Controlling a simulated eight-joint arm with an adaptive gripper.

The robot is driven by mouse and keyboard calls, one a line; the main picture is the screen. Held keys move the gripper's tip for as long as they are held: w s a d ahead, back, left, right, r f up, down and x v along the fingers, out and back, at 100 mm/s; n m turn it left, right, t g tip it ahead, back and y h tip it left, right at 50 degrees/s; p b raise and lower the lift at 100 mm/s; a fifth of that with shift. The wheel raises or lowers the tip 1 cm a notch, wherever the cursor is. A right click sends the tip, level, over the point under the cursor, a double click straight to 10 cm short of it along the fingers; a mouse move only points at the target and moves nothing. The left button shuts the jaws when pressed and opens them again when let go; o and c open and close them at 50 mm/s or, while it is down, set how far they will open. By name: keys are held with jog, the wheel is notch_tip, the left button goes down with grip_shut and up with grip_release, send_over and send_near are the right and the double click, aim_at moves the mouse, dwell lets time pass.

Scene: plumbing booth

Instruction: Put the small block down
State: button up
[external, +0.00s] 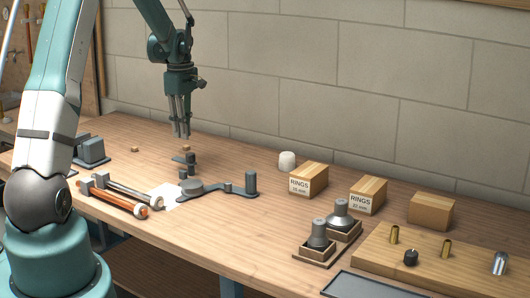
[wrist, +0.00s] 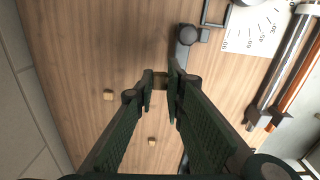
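My gripper (external: 181,136) points straight down above the bench, near the grey bending tool. In the wrist view its fingers (wrist: 160,82) are close together, with a small brown block (wrist: 160,81) between the tips. The block is dim and mostly covered by the fingers; in the external view it cannot be made out. Two other small wooden blocks lie on the bench: one nearer the wall (wrist: 108,94), and one lower in the wrist view (wrist: 152,141). The external view also shows two small blocks, at the left (external: 134,149) and just below my fingertips (external: 186,148).
The grey bending tool (external: 215,189) lies close below my gripper, by a white angle sheet (external: 166,197). Pipe tools (external: 118,194) lie at the front left. A white cylinder (external: 287,160), ring boxes (external: 308,180) and a fittings board (external: 430,260) stand right.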

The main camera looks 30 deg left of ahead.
jog(key=s+d, duration=1.2)
jog(key=d, duration=0.2)
jog(key=s+d+m+b, duration=0.1)
jog(key=s+d, duration=1.1)
jog(key=d, duration=0.3)
jog(key=shift+f, duration=0.15)
jog(key=shift+f, duration=0.1)
send_over(206, 219)
jog(key=shift+f+b, duration=0.45)
jog(key=shift+f, duration=2.4)
jog(key=shift+f, duration=0.15)
jog(key=shift+f+b, duration=0.35)
jog(key=shift+f, duration=1.6)
jog(key=shift+f, duration=0.15)
